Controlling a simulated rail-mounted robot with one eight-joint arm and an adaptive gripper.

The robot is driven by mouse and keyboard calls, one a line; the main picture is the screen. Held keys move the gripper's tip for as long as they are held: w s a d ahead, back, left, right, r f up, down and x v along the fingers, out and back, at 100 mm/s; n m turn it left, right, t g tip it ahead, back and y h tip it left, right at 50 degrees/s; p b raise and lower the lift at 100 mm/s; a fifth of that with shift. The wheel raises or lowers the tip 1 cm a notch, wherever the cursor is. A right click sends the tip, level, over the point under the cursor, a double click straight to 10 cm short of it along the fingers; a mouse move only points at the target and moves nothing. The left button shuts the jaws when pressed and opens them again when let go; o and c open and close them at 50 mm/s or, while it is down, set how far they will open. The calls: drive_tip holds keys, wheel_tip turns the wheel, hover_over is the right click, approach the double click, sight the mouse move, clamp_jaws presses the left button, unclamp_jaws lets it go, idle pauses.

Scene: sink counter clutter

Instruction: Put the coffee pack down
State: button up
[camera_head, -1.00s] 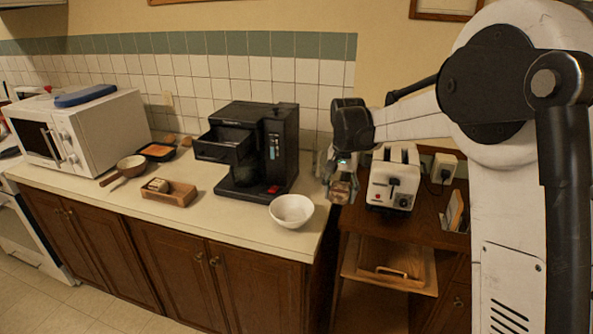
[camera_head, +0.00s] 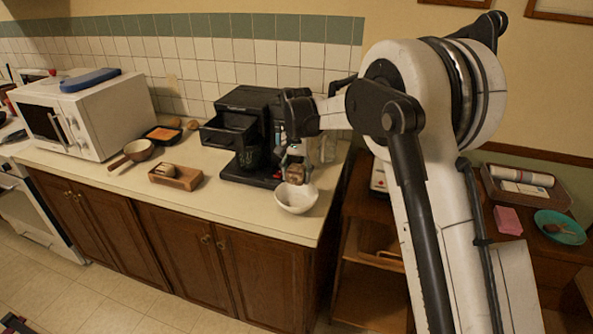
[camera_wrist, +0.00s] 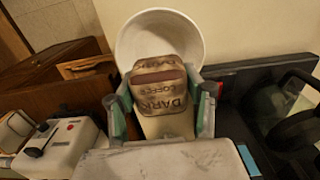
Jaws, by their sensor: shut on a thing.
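The coffee pack (camera_wrist: 160,88) is a brown pack with dark lettering, held between the two fingers of my gripper (camera_wrist: 162,100) in the wrist view. In the head view my gripper (camera_head: 296,172) is shut on the small brown pack (camera_head: 296,177), above the counter's right end. It is right beside the black coffee machine (camera_head: 247,135) and over or just behind the white bowl (camera_head: 296,198). In the wrist view the bowl (camera_wrist: 160,25) shows beyond the pack. I cannot tell the exact height of the pack.
Clear counter lies left of the bowl. A toaster (camera_wrist: 60,145) stands on the lower wooden cabinet to the right.

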sight(297, 203)
drive_tip(key=shift+f+b, duration=1.05)
drive_tip(key=shift+f, duration=2.4)
drive_tip(key=o, duration=1)
drive_tip(key=shift+o, duration=0.2)
drive_tip(key=shift+r+p, duration=1.1)
drive_tip(key=shift+r, duration=2.45)
